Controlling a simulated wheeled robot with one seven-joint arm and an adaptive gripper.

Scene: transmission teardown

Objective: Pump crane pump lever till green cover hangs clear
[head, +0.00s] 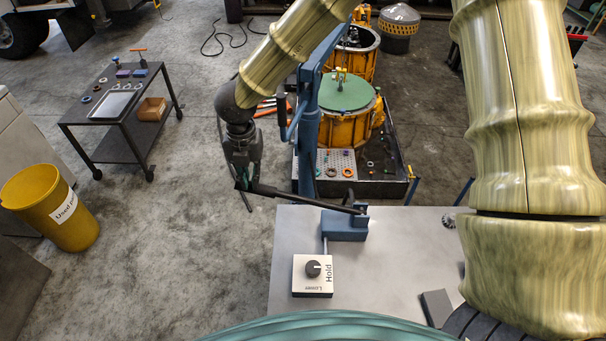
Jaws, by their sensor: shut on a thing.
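My gripper (243,176) points down and is shut on the free left end of the black pump lever (305,197). The lever runs right to the blue pump block (345,225) on the grey bench plate, close to level with a slight downward slope to the right. The blue crane post (307,150) stands behind it. The green cover (347,91) is a round disc at the top of the yellow housing (345,128), with small yellow fittings at its middle. I cannot tell whether there is a gap under the cover.
A white box with a black Hold/Lower knob (313,268) sits at the plate's front left. A yellow bin (50,205) and a dark cart (120,110) stand left. A tray with small parts (375,188) lies under the housing. Floor left of the plate is clear.

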